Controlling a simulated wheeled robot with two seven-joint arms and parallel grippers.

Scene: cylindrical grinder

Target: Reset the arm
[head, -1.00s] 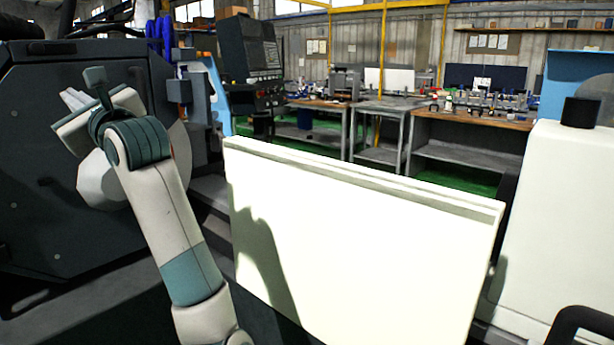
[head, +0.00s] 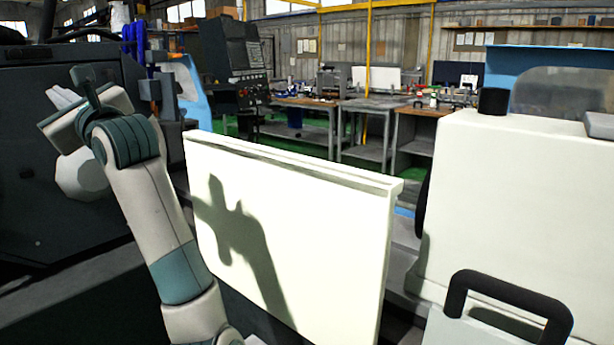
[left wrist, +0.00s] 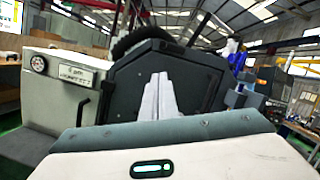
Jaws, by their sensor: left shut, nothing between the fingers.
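My left arm stands raised at the left of the head view, its forearm white with teal bands. My left gripper (head: 62,97) is at its top, in front of the dark machine housing (head: 50,170), with pale fingers pointing up and left. In the left wrist view the two pale fingers of the left gripper (left wrist: 160,85) lie together, shut, with nothing between them. They point toward a dark machine panel (left wrist: 205,75). My right gripper is not in view.
A white machine panel (head: 330,230) stands right of my left arm, with the arm's shadow on it. A white housing (head: 530,200) with a black handle (head: 500,290) is at the right. A control console (head: 230,60) and workbenches (head: 305,103) stand behind.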

